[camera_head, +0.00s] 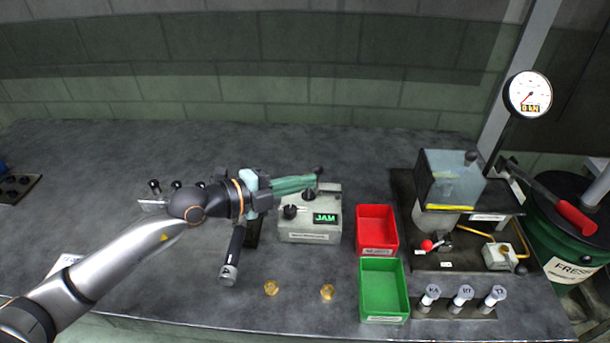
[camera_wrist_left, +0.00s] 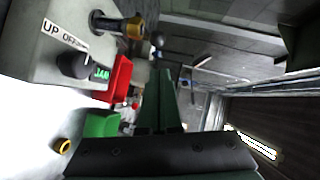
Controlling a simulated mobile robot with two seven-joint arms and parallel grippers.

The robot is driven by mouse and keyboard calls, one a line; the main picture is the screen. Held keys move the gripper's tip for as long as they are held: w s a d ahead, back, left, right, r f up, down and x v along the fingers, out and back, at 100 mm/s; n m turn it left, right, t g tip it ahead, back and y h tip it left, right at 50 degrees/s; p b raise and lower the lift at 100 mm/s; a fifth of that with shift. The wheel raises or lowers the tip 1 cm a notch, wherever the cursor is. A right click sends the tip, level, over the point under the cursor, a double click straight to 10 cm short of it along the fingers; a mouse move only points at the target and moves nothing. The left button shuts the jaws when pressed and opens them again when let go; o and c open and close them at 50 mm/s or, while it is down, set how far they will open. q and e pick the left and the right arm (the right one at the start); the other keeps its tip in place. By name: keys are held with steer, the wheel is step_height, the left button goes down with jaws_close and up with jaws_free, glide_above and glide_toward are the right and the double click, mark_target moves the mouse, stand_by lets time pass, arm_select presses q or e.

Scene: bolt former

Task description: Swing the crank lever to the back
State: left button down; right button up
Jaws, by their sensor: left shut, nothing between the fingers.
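My left gripper (camera_head: 312,180) reaches in from the left, with its greenish fingers shut and empty, above the back of the grey control box (camera_head: 308,230). Its fingers also show in the wrist view (camera_wrist_left: 163,105), pointing away from the camera. A lever with a red grip (camera_head: 575,215) slants down to the right beside the press (camera_head: 452,180). A small handle with a red knob (camera_head: 427,244) sits at the press's front. I cannot tell for certain which of these is the crank lever. My right gripper is not in view.
The control box reads JAM and has dark knobs. A red tray (camera_head: 377,226) and a green tray (camera_head: 384,290) stand between it and the press. Two brass pieces, one (camera_head: 271,288) and another (camera_head: 327,292), lie in front. A green drum (camera_head: 568,245) stands right.

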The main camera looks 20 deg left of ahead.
arm_select(q)
steer(key=shift+w+a+f+b, duration=0.2)
steer(key=shift+w+f, duration=0.1)
steer(key=shift+w, duration=0.4)
steer(key=shift+w+a+f+b, duration=0.15)
steer(key=shift+w+f, duration=0.1)
steer(key=shift+w, duration=0.45)
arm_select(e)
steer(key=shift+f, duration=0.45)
arm_select(q)
steer(key=shift+d, duration=0.1)
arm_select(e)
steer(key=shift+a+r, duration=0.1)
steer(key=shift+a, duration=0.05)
arm_select(q)
steer(key=shift+w+a+m+h, duration=0.1)
steer(key=shift+a+m+h, duration=0.1)
steer(key=shift+m+h, duration=0.1)
steer(key=shift+g, duration=0.3)
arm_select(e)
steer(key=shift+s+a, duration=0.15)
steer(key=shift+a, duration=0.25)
